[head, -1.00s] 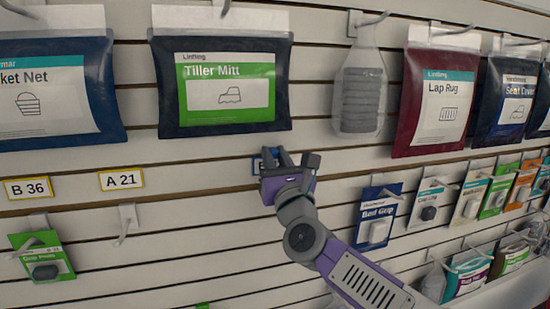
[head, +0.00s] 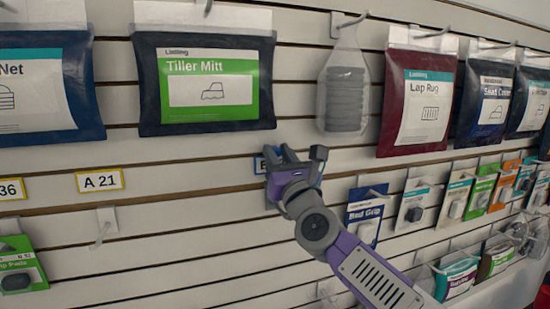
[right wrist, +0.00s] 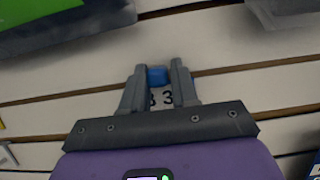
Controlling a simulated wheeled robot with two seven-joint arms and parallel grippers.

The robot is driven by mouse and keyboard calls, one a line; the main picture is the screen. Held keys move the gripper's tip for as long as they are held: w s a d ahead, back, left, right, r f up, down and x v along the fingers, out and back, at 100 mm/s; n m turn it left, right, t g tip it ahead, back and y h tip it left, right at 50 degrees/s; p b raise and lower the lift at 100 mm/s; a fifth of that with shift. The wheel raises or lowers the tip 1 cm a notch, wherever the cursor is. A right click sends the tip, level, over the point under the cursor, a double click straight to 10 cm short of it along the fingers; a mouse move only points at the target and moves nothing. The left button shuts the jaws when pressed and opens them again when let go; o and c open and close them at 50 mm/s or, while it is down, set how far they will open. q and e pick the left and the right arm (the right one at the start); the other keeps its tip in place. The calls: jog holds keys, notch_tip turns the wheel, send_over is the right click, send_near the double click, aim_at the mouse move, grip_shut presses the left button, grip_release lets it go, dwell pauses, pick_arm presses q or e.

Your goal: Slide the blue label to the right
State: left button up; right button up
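The blue label (head: 260,165) sits on the slat wall, below and to the right of the Tiller Mitt pouch. The fingers are closed in on the tab from both sides. My left gripper is out of view.
The Tiller Mitt pouch (head: 208,80) hangs above. The A 21 label (head: 100,181) and an empty hook (head: 104,225) are to the left.

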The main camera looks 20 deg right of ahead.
jog(key=o, duration=0.3)
jog(key=shift+s+d, duration=0.15)
jog(key=shift+d, duration=0.05)
jog(key=shift+a, duration=0.1)
jog(key=shift+s+f, duration=0.15)
jog(key=shift+s, duration=0.1)
jog(key=b+v, duration=0.3)
jog(key=v, duration=0.4)
